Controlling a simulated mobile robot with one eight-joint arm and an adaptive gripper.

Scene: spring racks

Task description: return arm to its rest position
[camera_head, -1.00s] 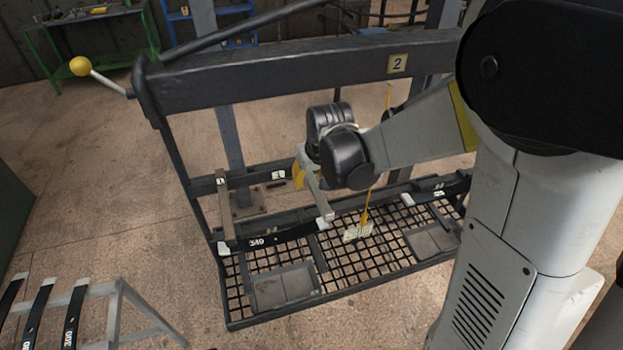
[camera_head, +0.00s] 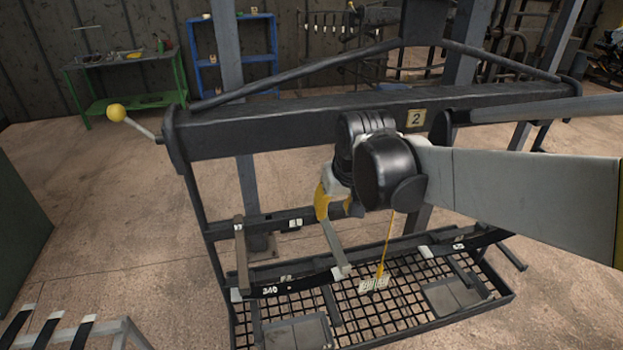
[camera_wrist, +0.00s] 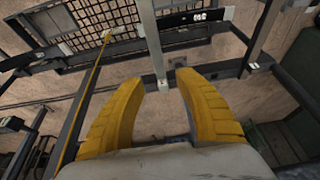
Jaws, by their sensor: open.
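My gripper (camera_head: 338,206) hangs in front of the rack, below its upper beam (camera_head: 280,128) marked 2. Its two yellow fingers are spread apart, and they show large in the wrist view (camera_wrist: 160,83). Nothing is held between them. A grey upright bar (camera_head: 333,245) with a white end stands just below the fingers in the head view. In the wrist view the grey bar (camera_wrist: 150,35) lies beyond the gap between the fingertips; I cannot tell how far. My arm reaches in from the right, its pale link crossing in front of the beam's right part.
A black spring leaf marked 340 (camera_head: 285,287) lies across the lower rack. A yellow strap (camera_head: 386,245) hangs to a tag above the mesh floor (camera_head: 375,305). A yellow-knobbed lever (camera_head: 117,113) sticks out left. A stand with black leaves (camera_head: 48,330) is at lower left. Open floor lies left.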

